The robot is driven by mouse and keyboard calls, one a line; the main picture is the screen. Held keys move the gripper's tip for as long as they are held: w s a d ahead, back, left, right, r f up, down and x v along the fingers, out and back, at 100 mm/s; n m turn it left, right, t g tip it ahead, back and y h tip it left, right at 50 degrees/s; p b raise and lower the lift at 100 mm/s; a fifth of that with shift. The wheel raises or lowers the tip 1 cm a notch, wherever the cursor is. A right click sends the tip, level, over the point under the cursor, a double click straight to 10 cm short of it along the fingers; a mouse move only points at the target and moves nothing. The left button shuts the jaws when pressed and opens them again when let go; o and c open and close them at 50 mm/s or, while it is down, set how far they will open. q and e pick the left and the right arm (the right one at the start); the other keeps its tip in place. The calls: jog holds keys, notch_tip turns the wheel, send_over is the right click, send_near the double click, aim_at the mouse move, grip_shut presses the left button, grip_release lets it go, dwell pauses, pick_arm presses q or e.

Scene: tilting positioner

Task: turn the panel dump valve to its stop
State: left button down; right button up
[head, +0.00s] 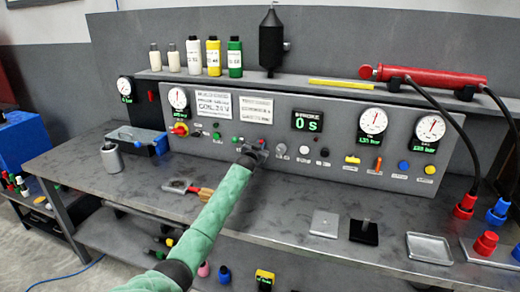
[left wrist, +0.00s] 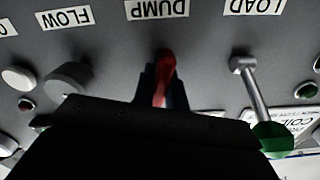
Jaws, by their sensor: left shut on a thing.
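The grey control panel (head: 340,165) stands at the back of the bench. In the left wrist view, labels are upside down and the red dump valve handle (left wrist: 164,78) sits just under the DUMP label (left wrist: 157,9). My left gripper (head: 254,151) is at the panel face, and its fingers (left wrist: 160,90) are shut around the red handle. The handle runs nearly straight down in that view, slightly tilted. Its far end is hidden by the gripper. In the head view the gripper covers the valve. My right gripper is not in view.
Beside the valve are the LOAD lever with a green knob (left wrist: 272,138) and the grey FLOW knob (left wrist: 68,78). The panel display (head: 308,122) reads 0 s.

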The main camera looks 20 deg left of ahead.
pick_arm(q)
jog(key=m+b, duration=0.1)
jog(key=m, duration=0.2)
jog(key=m+b, duration=0.1)
jog(key=m, duration=0.2)
jog(key=shift+d+f+b, duration=0.1)
jog(key=shift+f+b, duration=0.1)
jog(key=shift+b, duration=0.2)
jog(key=shift+m, duration=1.2)
jog(key=shift+d+m+b, duration=0.1)
jog(key=shift+m+b, duration=0.2)
jog(key=shift+m, duration=1.3)
jog(key=shift+f+m, duration=0.15)
jog(key=shift+m, duration=1.05)
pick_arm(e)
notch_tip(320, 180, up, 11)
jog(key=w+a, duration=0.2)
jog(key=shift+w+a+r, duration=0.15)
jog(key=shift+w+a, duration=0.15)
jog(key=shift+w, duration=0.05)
pick_arm(q)
jog(key=shift+d+m, duration=0.1)
jog(key=shift+m, duration=0.3)
jog(key=shift+f, duration=0.1)
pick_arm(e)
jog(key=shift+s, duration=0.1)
